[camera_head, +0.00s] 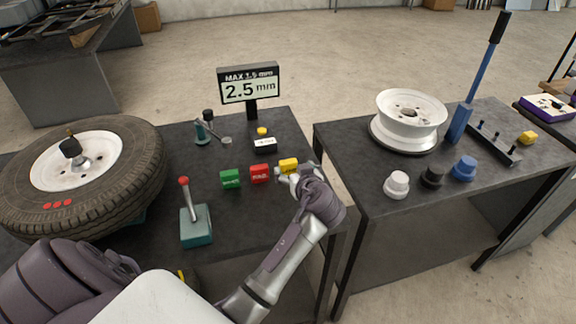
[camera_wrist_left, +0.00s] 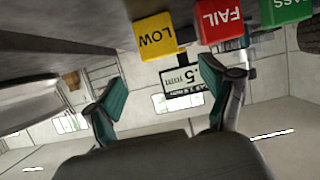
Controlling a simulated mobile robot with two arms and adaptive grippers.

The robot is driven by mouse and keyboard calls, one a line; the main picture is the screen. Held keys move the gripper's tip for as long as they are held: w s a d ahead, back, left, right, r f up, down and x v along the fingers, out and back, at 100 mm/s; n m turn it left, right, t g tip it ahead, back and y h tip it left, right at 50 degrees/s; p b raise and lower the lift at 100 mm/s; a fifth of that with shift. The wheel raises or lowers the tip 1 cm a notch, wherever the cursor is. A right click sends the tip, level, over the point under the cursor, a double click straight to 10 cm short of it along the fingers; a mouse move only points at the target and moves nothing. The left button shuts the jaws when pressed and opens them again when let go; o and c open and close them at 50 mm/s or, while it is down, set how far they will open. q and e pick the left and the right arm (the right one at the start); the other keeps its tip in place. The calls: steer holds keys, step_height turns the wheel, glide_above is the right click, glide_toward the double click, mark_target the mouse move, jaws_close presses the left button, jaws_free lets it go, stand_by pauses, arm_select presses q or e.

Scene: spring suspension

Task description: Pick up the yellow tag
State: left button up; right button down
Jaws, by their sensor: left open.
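The yellow tag (camera_head: 288,166) stands on the left dark table near its right edge, at the right end of a row with the red tag (camera_head: 260,173) and the green tag (camera_head: 229,178). In the left wrist view, which is upside down, the yellow tag (camera_wrist_left: 156,35) reads LOW and the red tag (camera_wrist_left: 220,22) reads FAIL. My left gripper (camera_head: 297,177) is at the near right side of the yellow tag. In the wrist view its two teal-padded fingers (camera_wrist_left: 168,88) are apart, with nothing between them. The yellow tag appears just beyond the fingertips. My right gripper does not show.
A display reading 2.5 mm (camera_head: 249,88) stands behind the tags. A red-knobbed lever (camera_head: 195,225) and a tire (camera_head: 130,190) are to the left. A gap separates this table from the right table (camera_head: 350,150), which holds a white rim (camera_head: 408,115) and several knobs.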

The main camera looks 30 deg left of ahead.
mark_target(288, 161)
arm_select(q)
steer(key=shift+x, duration=0.95)
steer(key=shift+w+a, duration=0.2)
steer(key=shift+a, duration=0.05)
steer(key=p+x, duration=0.1)
steer(key=x, duration=0.3)
steer(key=shift+a+f+p, duration=0.1)
steer(key=shift+f+p, duration=0.05)
steer(key=shift+p, duration=0.25)
steer(key=shift+w+a+f, duration=0.1)
steer(key=shift+w+f, duration=0.05)
steer(key=shift+c, duration=1)
steer(key=c, duration=1)
steer(key=shift+o, duration=0.2)
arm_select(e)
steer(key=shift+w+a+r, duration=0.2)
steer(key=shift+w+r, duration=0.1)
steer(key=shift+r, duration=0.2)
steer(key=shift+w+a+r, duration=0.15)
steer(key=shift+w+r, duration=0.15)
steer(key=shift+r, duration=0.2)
